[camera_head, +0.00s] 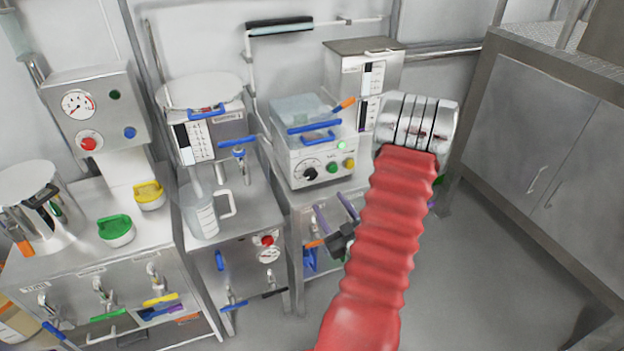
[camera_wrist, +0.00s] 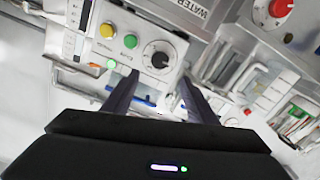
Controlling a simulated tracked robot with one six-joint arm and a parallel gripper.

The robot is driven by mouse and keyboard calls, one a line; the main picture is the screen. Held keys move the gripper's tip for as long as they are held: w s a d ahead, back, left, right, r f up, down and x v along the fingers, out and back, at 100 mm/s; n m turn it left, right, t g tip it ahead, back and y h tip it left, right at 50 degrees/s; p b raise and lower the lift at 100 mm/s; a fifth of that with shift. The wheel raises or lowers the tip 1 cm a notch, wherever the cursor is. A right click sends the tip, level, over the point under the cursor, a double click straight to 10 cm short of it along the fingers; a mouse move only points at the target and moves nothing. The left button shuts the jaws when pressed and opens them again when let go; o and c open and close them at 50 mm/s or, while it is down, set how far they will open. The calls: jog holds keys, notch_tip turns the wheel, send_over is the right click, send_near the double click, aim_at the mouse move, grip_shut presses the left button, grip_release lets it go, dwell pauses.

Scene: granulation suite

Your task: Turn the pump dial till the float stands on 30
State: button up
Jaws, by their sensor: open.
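The pump dial (camera_head: 310,173) is a black knob with a pale pointer on a ring of marks, low on the front of the pump box (camera_head: 299,154). It also shows in the wrist view (camera_wrist: 158,56). My gripper (camera_head: 334,212) is open in front of and below the box, apart from the dial. In the wrist view my two dark fingers (camera_wrist: 158,82) are spread, with the dial just beyond and between their tips. An upright scale (camera_head: 373,80) stands on a steel box behind right; I cannot make out its float or reading.
Green and amber buttons (camera_head: 332,167) sit right of the dial, below a lit green lamp (camera_head: 341,145). A blue handle (camera_head: 318,137) sticks out above. A jug (camera_head: 199,212) stands on the bench to the left. The floor at right is clear before the cabinet (camera_head: 530,150).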

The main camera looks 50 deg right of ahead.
aim_at(311, 177)
jog(key=shift+w, duration=0.15)
jog(key=x, duration=1.3)
jog(key=shift+w+d, duration=0.15)
jog(key=shift+w, duration=0.05)
jog(key=shift+c, duration=0.4)
jog(key=c, duration=0.9)
jog(key=shift+a, duration=0.25)
jog(key=shift+c, duration=0.4)
jog(key=shift+d, duration=0.15)
